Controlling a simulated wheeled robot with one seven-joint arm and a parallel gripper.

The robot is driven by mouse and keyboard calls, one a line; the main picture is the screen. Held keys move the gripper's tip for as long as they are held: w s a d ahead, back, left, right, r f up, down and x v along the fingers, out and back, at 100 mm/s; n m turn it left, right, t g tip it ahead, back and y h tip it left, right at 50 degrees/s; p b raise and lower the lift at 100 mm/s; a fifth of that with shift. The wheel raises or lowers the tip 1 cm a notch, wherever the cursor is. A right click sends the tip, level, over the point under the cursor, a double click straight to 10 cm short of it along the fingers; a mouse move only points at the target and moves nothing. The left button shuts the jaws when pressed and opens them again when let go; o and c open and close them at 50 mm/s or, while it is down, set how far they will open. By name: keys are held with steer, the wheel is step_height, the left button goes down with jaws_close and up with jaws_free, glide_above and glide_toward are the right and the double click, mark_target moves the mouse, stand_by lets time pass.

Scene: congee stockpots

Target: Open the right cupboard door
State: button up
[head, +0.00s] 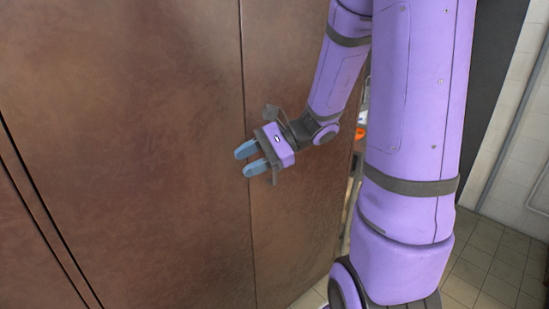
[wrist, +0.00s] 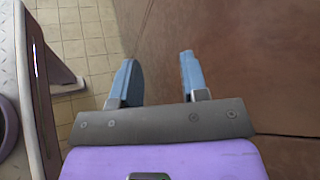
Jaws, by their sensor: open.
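Large brown cupboard panels (head: 140,130) fill the left and middle of the head view, and a brown surface (wrist: 265,70) fills the right of the wrist view. A thin upright seam divides the panels; a narrower brown panel (head: 300,225) lies right of it. I cannot tell which panel is the right door, and no handle shows clearly. My gripper (head: 243,159) is in front of the panels near this seam, its blue fingers pointing left. In the wrist view my gripper (wrist: 158,65) has its fingers apart with nothing held between them. Whether a finger touches the brown surface is unclear.
Dark slanting gaps (head: 52,225) run between panels at the lower left. A small orange thing (head: 360,132) shows past the brown panel's right edge, partly hidden by my arm. Tiled floor (head: 490,265) lies open at lower right, beside a pale tiled wall (head: 510,150).

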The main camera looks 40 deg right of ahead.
steer(key=w+d+f+m+t+h, duration=0.2)
steer(key=d+f+m+t+h, duration=0.35)
steer(key=d+m, duration=0.45)
steer(key=w+d+f+m+t+h, duration=0.35)
steer(key=d+f+m+t, duration=0.35)
steer(key=d, duration=0.6)
steer(key=shift+g, duration=0.25)
steer(key=w, duration=0.3)
steer(key=w+a, duration=0.1)
steer(key=w, duration=0.2)
steer(key=w+a, duration=0.1)
steer(key=w, duration=0.2)
steer(key=shift+w+a+r, duration=0.2)
steer(key=shift+w+a, duration=0.05)
steer(key=shift+w, duration=0.05)
steer(key=shift+c, duration=0.5)
jaws_close()
